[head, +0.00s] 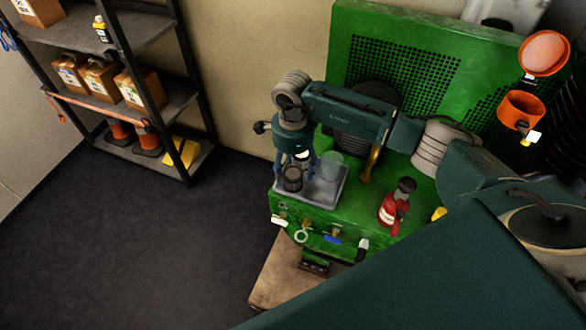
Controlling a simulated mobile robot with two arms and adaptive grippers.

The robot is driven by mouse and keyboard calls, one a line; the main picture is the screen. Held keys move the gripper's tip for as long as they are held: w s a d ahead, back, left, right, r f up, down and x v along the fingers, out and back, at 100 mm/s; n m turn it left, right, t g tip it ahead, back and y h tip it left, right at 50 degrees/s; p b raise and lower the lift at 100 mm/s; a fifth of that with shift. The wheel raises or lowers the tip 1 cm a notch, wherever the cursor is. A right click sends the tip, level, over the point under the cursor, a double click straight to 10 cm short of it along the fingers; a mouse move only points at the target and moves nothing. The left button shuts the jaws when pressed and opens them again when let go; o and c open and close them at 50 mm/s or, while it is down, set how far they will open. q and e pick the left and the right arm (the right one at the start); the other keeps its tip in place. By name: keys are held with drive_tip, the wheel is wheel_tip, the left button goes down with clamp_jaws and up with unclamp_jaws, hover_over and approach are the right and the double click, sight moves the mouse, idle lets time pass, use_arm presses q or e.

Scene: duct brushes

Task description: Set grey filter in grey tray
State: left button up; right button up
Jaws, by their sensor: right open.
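The grey tray (325,196) lies on the green machine's flat top, near its left end. A dark grey cylinder (293,180), which looks like the grey filter, stands upright at the tray's left part. It appears to be inside the tray. My right gripper (295,172) points down over this cylinder with its fingers open, one on each side. Whether the fingertips touch it is hard to tell. A pale translucent cup-like thing (331,164) stands in the tray's back right. My left gripper is out of view.
A red bottle (391,209) with a dark top stands to the right of the tray. Orange cups (520,110) hang on the machine's upright green panel (350,50). Small coloured items hang on its front. A shelf with boxes (140,90) stands left; the floor between is clear.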

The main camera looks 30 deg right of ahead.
sight(293, 173)
wheel_tip(293, 173, up, 12)
drive_tip(key=b, duration=0.2)
drive_tip(key=shift+f, duration=0.1)
idle(0.3)
